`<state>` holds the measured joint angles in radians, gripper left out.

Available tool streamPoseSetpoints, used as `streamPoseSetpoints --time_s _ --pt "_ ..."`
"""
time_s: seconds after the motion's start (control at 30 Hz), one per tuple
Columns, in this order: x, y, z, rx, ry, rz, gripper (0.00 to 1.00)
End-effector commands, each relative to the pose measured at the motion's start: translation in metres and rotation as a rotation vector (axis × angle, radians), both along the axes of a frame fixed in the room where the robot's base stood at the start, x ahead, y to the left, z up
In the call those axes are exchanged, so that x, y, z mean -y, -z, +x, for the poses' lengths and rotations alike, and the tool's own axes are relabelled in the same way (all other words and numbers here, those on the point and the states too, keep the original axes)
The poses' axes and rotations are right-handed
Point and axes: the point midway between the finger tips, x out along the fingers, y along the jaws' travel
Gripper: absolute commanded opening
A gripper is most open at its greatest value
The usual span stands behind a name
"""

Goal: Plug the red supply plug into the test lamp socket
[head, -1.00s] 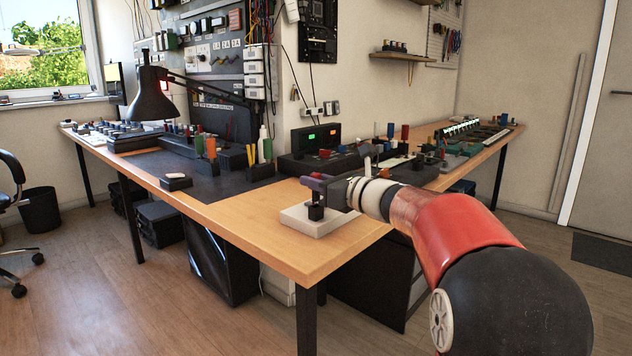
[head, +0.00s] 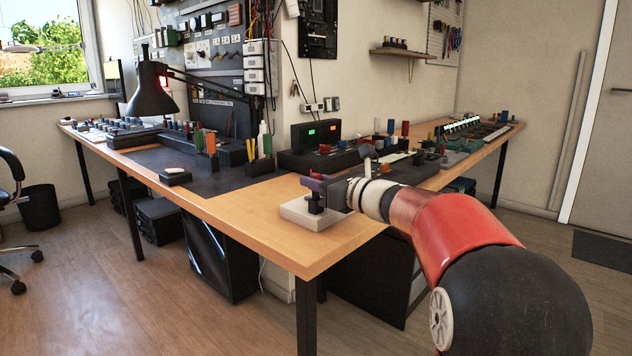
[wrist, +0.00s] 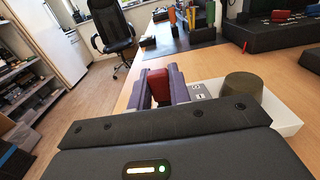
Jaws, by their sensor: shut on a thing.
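My gripper (wrist: 160,88) is shut on the red supply plug (wrist: 158,82), which shows between its two purple fingers in the wrist view. In the head view my gripper (head: 314,184) is over the near corner of the table, at a white base (head: 296,211) with a small black part on it. In the wrist view the white base (wrist: 283,120) is right of the fingers and carries a dark round cap (wrist: 242,87). A grey plate with small square marks (wrist: 198,92) lies beside the right finger. I cannot tell which part is the test lamp socket opening; the plug's prongs are hidden.
The wooden tabletop (head: 258,213) is clear around the base. A black desk lamp (head: 152,93) is at left.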

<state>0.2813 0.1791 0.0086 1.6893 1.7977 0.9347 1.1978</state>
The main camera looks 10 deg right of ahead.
Motion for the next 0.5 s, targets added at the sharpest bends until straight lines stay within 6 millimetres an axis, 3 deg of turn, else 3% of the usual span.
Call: streamPoseSetpoints --time_s 0.5 --pt "0.0 0.014 0.0 0.0 0.0 0.0 0.0"
